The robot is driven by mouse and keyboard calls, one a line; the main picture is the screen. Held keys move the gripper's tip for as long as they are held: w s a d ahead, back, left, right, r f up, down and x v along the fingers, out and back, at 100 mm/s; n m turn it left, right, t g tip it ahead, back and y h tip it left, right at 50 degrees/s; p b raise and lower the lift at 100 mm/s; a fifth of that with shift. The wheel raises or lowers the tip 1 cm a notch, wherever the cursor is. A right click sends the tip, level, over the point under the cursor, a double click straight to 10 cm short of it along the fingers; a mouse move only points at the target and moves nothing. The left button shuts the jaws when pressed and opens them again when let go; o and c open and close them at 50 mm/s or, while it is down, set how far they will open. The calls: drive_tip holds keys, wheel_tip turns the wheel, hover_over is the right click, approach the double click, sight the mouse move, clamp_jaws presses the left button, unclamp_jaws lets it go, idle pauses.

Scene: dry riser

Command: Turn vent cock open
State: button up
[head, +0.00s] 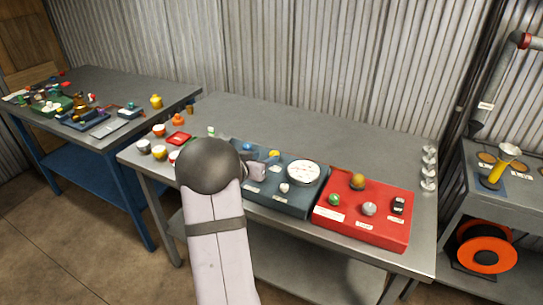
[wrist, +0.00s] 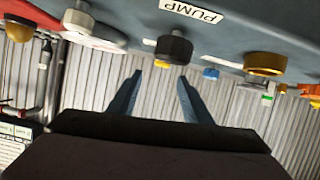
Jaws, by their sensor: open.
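My gripper (wrist: 159,84) shows in the wrist view as two blue fingers, spread apart with nothing between them. Their tips point towards a blue-grey panel at the top of that view, below a dark round knob (wrist: 174,48) and a label reading PUMP (wrist: 192,11). A brass-coloured knob (wrist: 264,64) is on the same panel to the right, and a pale knob (wrist: 78,18) to the left. In the head view, my arm hides the left part of the blue-grey panel (head: 305,205). I cannot read which control is the vent cock.
A red panel (head: 340,232) with several controls is right of the blue-grey panel, which carries a white gauge (head: 303,172). The rear of the metal bench (head: 330,125) is clear.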

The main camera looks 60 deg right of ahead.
sight(272, 155)
drive_tip(key=shift+w+f+m, duration=0.15)
drive_tip(key=shift+f+m, duration=0.1)
drive_tip(key=shift+m, duration=0.25)
drive_tip(key=shift+p+x, duration=0.55)
drive_tip(key=shift+x, duration=3.1)
drive_tip(key=shift+f, duration=0.1)
drive_tip(key=shift+c, duration=0.3)
drive_tip(key=c, duration=1)
